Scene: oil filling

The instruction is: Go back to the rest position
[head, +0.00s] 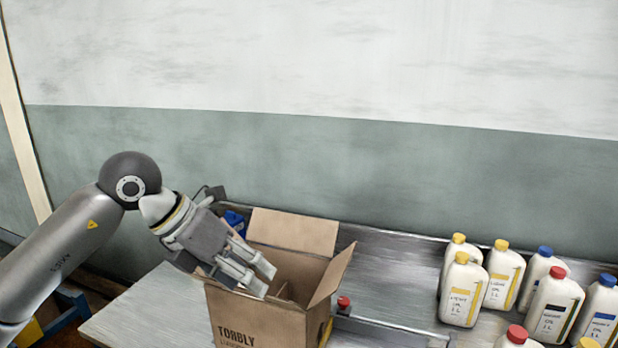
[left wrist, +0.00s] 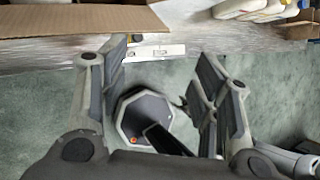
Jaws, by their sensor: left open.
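My left gripper (head: 264,277) is in the head view at the open cardboard box (head: 240,326), its fingers over the box's left side. Whether they touch the box cannot be told. In the left wrist view the two fingers (left wrist: 160,85) are spread apart with nothing between them. A cardboard edge (left wrist: 70,20) shows at the top left of that view, beyond the fingers. My right gripper is not in view.
Several white oil bottles (head: 462,294) with yellow, blue and red caps stand on the metal table (head: 140,305) at the right. A red knob (head: 343,302) is beside the box. A blue object (head: 235,220) is partly hidden behind the gripper. The wall rises behind.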

